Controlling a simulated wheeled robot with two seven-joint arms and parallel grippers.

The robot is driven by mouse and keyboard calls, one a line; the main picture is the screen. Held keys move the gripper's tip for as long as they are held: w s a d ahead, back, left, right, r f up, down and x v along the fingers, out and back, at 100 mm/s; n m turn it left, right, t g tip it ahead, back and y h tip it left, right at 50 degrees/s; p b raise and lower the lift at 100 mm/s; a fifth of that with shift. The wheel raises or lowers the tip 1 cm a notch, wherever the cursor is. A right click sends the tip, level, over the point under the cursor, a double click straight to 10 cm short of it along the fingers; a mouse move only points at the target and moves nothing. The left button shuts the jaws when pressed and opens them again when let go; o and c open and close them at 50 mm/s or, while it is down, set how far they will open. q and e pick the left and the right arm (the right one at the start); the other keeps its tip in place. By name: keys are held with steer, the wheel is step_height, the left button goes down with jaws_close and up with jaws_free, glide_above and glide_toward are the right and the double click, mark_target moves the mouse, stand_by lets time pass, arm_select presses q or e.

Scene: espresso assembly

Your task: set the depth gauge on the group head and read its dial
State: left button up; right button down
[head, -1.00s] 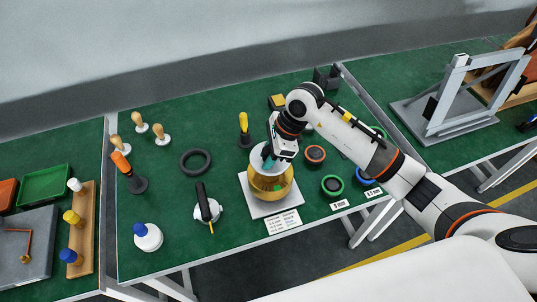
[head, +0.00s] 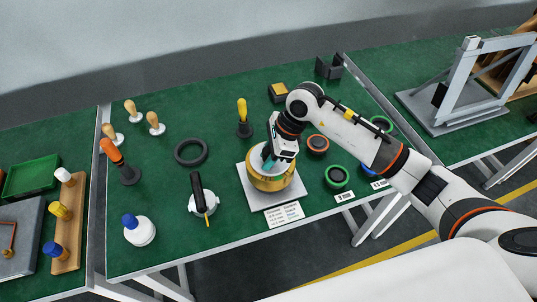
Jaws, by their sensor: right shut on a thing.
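The gold group head (head: 271,183) stands on a white square plate (head: 279,202) near the table's front edge. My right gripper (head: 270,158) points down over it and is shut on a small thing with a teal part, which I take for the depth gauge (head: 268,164). A pale round face shows at the top of the group head, below and left of the fingers. The gripper hides part of it, and I cannot tell whether the gauge touches the rim. No dial reading is legible. My left gripper is not in view.
A yellow-handled tool (head: 243,119) stands behind. Green and orange rings (head: 337,176) lie right. A printed card (head: 284,214) lies in front.

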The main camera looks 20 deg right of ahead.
stand_by(0.4)
stand_by(0.4)
steer(key=c, duration=1)
jaws_free()
